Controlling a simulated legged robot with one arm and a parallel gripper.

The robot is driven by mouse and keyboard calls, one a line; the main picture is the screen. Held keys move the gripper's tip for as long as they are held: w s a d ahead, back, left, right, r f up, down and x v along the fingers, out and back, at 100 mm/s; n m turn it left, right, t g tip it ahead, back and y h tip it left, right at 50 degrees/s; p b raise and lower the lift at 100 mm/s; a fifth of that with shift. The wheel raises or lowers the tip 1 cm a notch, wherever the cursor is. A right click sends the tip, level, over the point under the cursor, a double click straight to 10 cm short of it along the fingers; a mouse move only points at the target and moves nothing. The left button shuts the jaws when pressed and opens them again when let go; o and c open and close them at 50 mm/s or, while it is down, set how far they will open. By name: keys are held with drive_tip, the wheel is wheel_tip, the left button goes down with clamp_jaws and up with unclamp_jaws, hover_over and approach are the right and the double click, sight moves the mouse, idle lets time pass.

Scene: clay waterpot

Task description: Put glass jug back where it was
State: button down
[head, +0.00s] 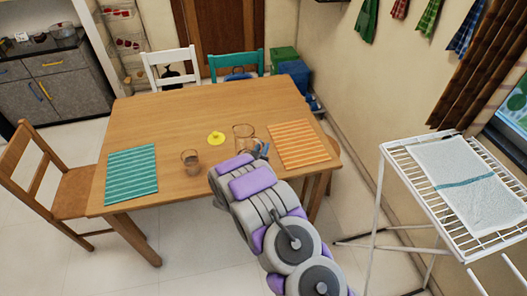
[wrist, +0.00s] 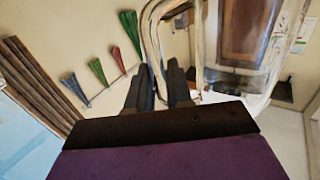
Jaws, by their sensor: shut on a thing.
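The clear glass jug (head: 243,134) is at the right middle of the wooden table, between the yellow object and the orange mat. I cannot tell whether its base touches the table. My gripper (head: 263,151) is at its near right side. In the wrist view, my gripper (wrist: 162,80) has its two dark fingers close together, shut on the jug's handle. The jug's curved glass (wrist: 152,38) fills the upper middle of that view, beyond the fingers. The exact contact is partly hidden by the fingers.
On the table (head: 170,108) are a glass cup (head: 190,161), a small yellow object (head: 216,138), a teal striped mat (head: 131,175) and an orange striped mat (head: 298,143). The table's far half is clear. A white drying rack (head: 411,160) stands at the right.

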drive_tip(key=w, duration=0.2)
drive_tip(key=shift+w+a+f, duration=0.1)
drive_tip(key=shift+w+f, duration=0.1)
drive_tip(key=shift+w, duration=0.4)
drive_tip(key=f, duration=0.1)
drive_tip(key=f+b, duration=0.1)
drive_tip(key=f, duration=0.1)
drive_tip(key=shift+d+f+b, duration=0.15)
drive_tip(key=shift+d+b, duration=0.1)
drive_tip(key=shift+b, duration=0.05)
drive_tip(key=c, duration=1.5)
unclamp_jaws()
drive_tip(key=shift+a, duration=0.1)
drive_tip(key=o, duration=0.5)
drive_tip(key=shift+d, duration=0.2)
drive_tip(key=shift+s, duration=0.1)
drive_tip(key=p+v, duration=0.2)
drive_tip(key=v, duration=1)
